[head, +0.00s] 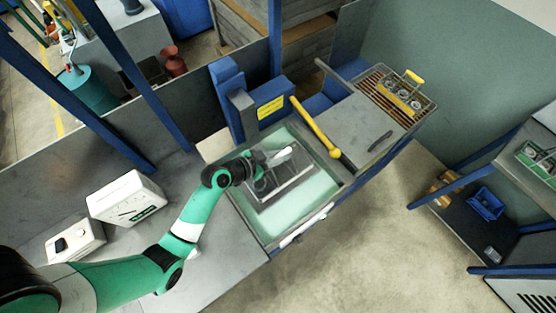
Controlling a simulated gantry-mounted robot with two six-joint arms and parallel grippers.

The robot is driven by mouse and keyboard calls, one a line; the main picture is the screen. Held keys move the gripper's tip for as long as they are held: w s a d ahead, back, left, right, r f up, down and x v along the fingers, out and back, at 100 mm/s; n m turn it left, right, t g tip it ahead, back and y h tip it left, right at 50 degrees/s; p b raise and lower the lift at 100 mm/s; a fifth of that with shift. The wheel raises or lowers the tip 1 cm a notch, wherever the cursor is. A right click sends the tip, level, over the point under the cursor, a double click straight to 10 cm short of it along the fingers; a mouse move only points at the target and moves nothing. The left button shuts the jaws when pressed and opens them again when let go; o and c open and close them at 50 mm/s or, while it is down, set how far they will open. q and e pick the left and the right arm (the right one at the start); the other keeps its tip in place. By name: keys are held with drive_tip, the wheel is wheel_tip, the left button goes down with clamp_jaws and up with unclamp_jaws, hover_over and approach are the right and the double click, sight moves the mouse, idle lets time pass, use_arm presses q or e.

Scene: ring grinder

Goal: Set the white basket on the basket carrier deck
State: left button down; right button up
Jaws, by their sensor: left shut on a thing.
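My left gripper (258,164) comes in from the left over an open tank with pale green liquid (318,200). It is shut on the white handle (280,156) of what looks like the white basket (290,190). The basket's thin frame shows as a grey square at the tank; the gripper hides its left part. I cannot tell whether it hangs above the liquid, sits in it, or rests on something. I cannot clearly make out the basket carrier deck. My right gripper is not in view.
A yellow-handled lever (316,128) stands beside the tank. Right of it is a bare grey top (350,125), then a wire basket (428,106) with a yellow handle on a slatted rack. A white instrument box (126,198) stands on the bench at left.

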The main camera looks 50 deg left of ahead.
use_arm(q)
drive_tip(key=shift+w+a+f+b, duration=0.1)
drive_tip(key=shift+a+f+b, duration=0.1)
drive_tip(key=shift+f, duration=0.75)
drive_tip(key=shift+w+a+f+b, duration=0.1)
drive_tip(key=shift+a+f, duration=0.05)
drive_tip(key=shift+f, duration=0.85)
drive_tip(key=shift+f, duration=0.15)
drive_tip(key=c, duration=0.8)
unclamp_jaws()
drive_tip(key=shift+o, duration=0.2)
